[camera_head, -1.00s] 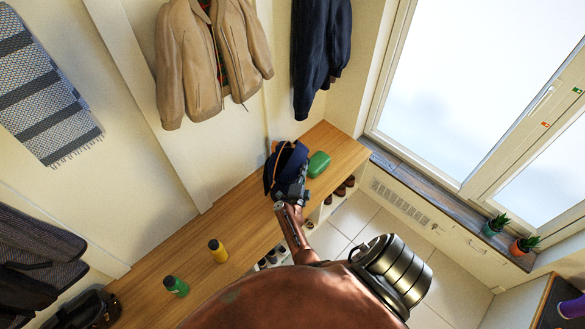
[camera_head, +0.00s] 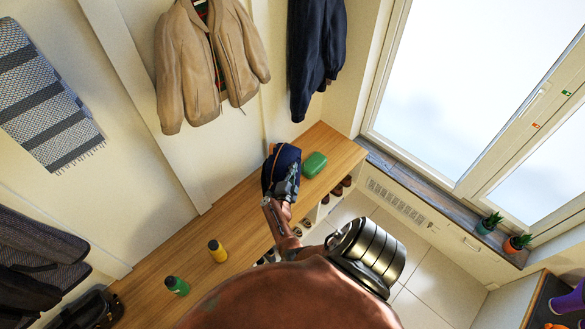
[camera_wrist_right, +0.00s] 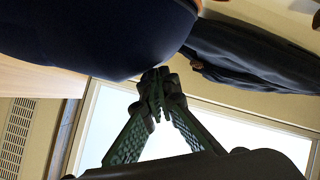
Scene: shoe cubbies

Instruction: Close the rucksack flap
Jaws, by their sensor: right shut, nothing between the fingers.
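The navy rucksack (camera_head: 280,162) stands on the wooden bench toward its far right end. An orange-brown edge shows along its left side. Its top looks rounded and covered in the head view; the arm hides part of its near right side. My right gripper (camera_head: 293,180) is at the near right side of the rucksack. In the right wrist view the fingers (camera_wrist_right: 157,80) meet at the tips with nothing between them. The rucksack's dark rounded side (camera_wrist_right: 90,35) fills the upper left there, close to the fingertips; I cannot tell if they touch. My left gripper is not in view.
A green case (camera_head: 314,164) lies right beside the rucksack. A yellow bottle (camera_head: 218,250) and a green bottle (camera_head: 176,286) stand on the bench (camera_head: 240,207) nearer the left. A dark jacket (camera_head: 317,55) and a tan jacket (camera_head: 207,60) hang above. Shoes sit in cubbies below.

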